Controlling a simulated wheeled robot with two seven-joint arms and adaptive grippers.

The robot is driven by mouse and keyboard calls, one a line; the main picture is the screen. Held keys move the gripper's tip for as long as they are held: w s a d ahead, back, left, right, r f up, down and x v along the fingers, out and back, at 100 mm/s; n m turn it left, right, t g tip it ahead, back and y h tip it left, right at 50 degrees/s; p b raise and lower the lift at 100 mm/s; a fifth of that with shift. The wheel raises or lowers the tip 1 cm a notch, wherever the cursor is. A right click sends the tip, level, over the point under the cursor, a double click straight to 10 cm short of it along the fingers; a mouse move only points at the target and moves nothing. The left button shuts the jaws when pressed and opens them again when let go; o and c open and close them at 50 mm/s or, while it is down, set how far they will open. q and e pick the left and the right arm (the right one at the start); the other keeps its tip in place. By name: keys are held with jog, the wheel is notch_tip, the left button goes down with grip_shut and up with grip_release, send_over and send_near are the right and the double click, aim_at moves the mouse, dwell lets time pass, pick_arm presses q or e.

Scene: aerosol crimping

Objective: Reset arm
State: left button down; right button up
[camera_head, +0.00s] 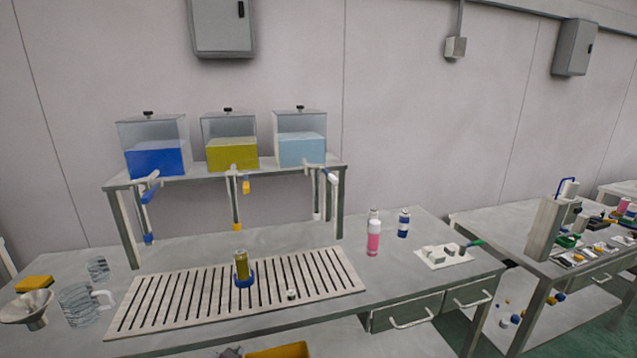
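Neither of my grippers shows in the head view. A yellow-filled can (241,262) stands upright in a blue ring-shaped holder (245,281) on the slatted drain board (180,304). A small white and dark part (292,295) sits on the board to the right of it. Three clear tanks stand on a raised shelf behind: dark blue (157,160), yellow (232,154) and light blue (302,150). Taps with hanging tubes are below them.
A funnel (27,308), a glass jug (80,304), a beaker (97,268) and a yellow sponge (34,284) lie at left. A pink bottle (374,236), a blue-white bottle (403,224) and a white plate with blocks (436,261) are at right. Another bench (578,268) stands beyond.

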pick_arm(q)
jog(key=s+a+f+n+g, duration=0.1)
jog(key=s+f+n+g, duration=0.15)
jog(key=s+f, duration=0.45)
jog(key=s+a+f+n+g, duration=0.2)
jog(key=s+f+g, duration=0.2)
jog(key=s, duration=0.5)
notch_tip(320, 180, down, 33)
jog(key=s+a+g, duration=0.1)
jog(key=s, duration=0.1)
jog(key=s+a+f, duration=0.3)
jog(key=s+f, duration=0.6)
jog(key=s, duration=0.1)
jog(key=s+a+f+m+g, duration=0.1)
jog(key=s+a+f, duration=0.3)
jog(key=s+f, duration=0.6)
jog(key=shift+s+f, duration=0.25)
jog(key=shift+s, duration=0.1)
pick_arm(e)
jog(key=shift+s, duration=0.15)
